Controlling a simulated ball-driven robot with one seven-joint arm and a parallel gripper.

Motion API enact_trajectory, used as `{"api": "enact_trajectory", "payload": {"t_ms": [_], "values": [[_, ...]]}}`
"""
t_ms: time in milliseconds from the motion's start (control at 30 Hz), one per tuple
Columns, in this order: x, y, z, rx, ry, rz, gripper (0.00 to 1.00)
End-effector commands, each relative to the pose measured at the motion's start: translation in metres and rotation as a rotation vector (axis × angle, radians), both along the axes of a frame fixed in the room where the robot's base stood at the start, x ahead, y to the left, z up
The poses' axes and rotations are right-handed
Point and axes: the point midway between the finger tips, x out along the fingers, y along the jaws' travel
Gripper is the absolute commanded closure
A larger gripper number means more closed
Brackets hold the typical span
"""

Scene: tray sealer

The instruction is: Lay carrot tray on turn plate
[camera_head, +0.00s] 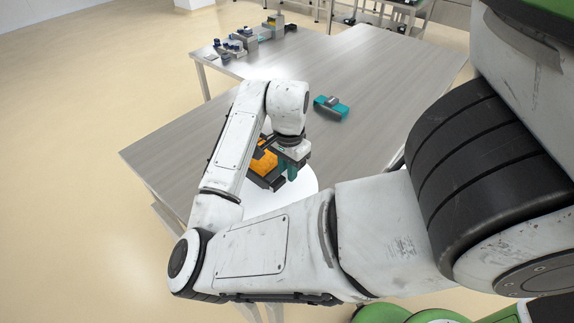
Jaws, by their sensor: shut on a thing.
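My gripper (290,168) is at the front of the table, shut on the near right edge of the carrot tray (266,184). The tray is dark, with orange contents showing, and my wrist hides part of it. The turn plate (300,187) is a white round disc under and to the right of the tray. My forearm covers part of the disc. I cannot tell whether the tray touches the plate or is held just above it.
A teal and grey device (331,107) lies on the grey table (375,75) behind my gripper. Several small blue, grey and yellow items (240,43) stand at the far left end. My arm crosses the table's front edge.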

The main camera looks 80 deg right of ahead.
Motion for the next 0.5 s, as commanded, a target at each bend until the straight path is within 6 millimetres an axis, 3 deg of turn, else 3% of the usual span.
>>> {"api": "enact_trajectory", "payload": {"t_ms": [500], "values": [[0.000, 0.000, -0.037, 0.000, 0.000, 0.001, 1.00]]}}
